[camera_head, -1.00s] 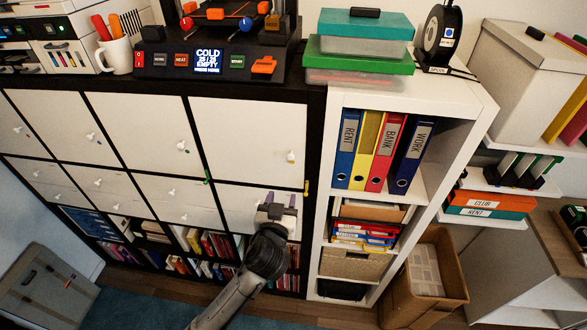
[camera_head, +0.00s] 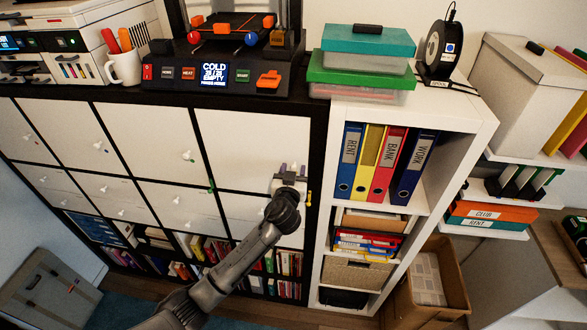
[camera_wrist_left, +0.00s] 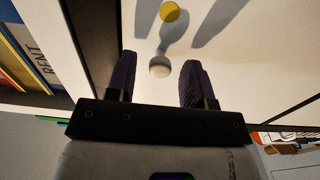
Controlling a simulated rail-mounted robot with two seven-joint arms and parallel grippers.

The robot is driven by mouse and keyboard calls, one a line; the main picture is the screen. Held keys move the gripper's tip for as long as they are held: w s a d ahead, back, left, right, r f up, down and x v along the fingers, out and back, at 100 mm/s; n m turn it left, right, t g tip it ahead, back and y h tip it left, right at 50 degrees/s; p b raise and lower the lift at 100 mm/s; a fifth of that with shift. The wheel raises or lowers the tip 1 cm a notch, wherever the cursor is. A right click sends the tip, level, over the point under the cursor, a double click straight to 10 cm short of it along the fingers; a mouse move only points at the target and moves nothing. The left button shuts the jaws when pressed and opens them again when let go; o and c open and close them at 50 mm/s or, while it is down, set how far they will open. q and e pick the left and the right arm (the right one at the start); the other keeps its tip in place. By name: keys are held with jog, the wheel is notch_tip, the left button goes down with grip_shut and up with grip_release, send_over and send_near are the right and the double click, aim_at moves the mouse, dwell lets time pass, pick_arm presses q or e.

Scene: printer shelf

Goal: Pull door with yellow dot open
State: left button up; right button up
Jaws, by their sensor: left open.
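The white door with the yellow dot (camera_head: 245,140) is the upper right door of the black cabinet and looks closed. In the left wrist view its yellow dot (camera_wrist_left: 169,11) shows at the top, with a round pale knob (camera_wrist_left: 159,67) below it. My left gripper (camera_head: 291,168) is open in front of the door's lower right part. In the left wrist view the gripper (camera_wrist_left: 158,62) has one dark finger on each side of the knob, neither visibly touching it. In the head view the gripper hides the knob. My right gripper is not in view.
Neighbouring white doors (camera_head: 145,135) with knobs fill the cabinet to the left. A white shelf (camera_head: 320,235) with binders stands close on the right. A 3D printer (camera_head: 215,75) is on top. A cardboard box (camera_head: 400,312) stands on the floor to the right.

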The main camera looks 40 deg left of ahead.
pick_arm(q)
jog(key=shift+w+a, duration=0.15)
jog(key=shift+w, duration=0.15)
jog(key=shift+c, duration=0.4)
grip_shut()
